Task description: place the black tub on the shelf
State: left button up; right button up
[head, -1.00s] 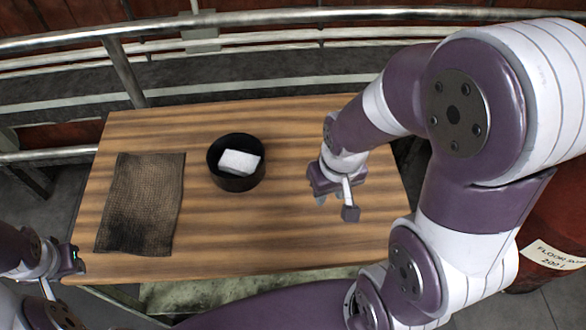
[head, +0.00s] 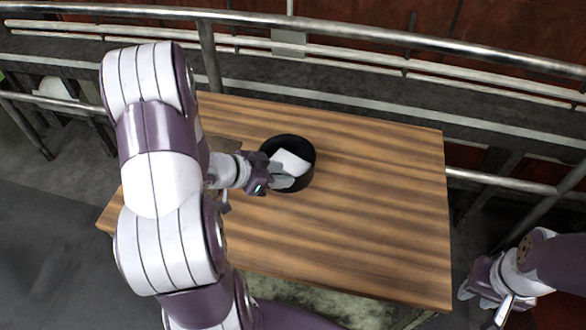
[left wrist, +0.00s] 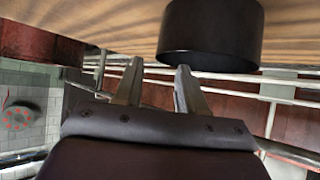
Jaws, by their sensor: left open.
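The black tub (head: 309,175) stands upright on the wooden table, a round, open-topped container with a white block (head: 290,160) inside. My left gripper (head: 284,178) is open at the tub's near left side, its fingertips overlapping the tub's wall in the head view. In the left wrist view the tub (left wrist: 210,40) is just beyond the fingertips and to the right, and the left gripper (left wrist: 158,66) has nothing between its fingers. I cannot tell whether they touch the tub. My right gripper (head: 478,296) is off the table's right side, its jaw gap unclear. I cannot make out a shelf.
The wooden table (head: 390,200) is clear to the right of the tub. My left arm covers much of its left side, hiding most of the dark cloth. A metal railing (head: 350,33) runs behind the table.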

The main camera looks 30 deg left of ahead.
aim_at(308, 175)
pick_arm(q)
jog(key=b+x, duration=0.1)
jog(key=x, duration=0.7)
jog(key=shift+w, duration=0.15)
jog(key=shift+a, duration=0.1)
grip_shut()
